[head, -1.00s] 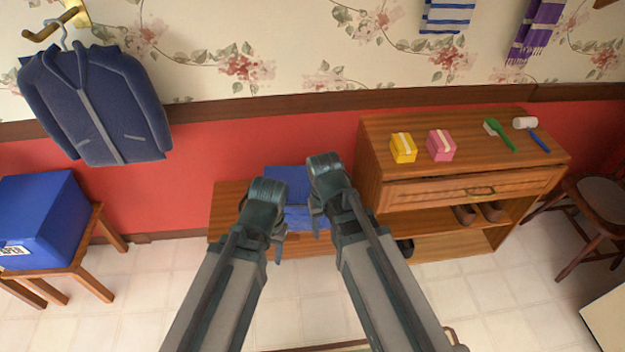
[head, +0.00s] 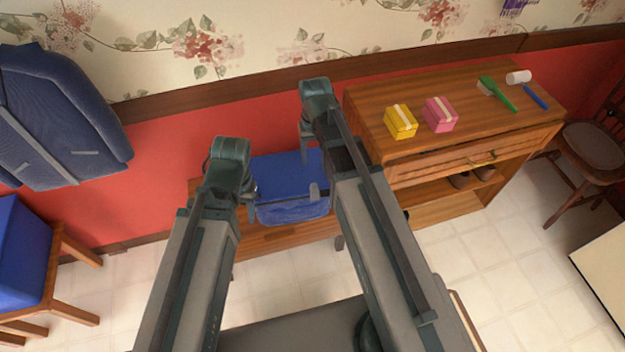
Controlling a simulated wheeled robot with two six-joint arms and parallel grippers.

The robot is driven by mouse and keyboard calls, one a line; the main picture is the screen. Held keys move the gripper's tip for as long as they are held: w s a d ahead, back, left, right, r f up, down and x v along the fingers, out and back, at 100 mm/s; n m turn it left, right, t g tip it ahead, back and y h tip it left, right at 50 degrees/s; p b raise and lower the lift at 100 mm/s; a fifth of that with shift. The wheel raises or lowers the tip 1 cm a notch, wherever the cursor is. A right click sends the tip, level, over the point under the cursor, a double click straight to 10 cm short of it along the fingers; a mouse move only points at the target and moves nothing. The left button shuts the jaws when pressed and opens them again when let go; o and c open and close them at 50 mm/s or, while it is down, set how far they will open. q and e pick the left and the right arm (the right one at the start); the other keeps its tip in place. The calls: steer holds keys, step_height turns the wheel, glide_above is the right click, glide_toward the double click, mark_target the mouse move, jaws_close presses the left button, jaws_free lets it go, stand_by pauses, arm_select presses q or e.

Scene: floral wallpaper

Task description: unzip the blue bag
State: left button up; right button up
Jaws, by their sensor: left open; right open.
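The blue bag (head: 290,172) sits on a low wooden bench (head: 285,238) against the red wall, between my two arms. Its top and front show; its left and right edges are partly hidden by my grippers. A small grey piece shows at its right front edge. My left gripper (head: 245,190) is open and empty at the bag's left side. My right gripper (head: 308,135) is open and empty, over the bag's back right corner in the picture. I cannot tell whether either touches the bag. The zip is not clear.
A wooden cabinet (head: 460,112) stands right of the bench, with a yellow box (head: 400,122), a pink box (head: 439,115), a green brush (head: 500,94) and a blue-handled roller (head: 530,88) on top. A blue box (head: 22,255) on a stool is at left.

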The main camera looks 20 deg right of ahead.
mark_target(314, 185)
step_height(314, 185, down, 14)
steer(key=b, duration=1.3)
steer(key=shift+r+b, duration=0.1)
steer(key=shift+b, duration=0.2)
jaws_close()
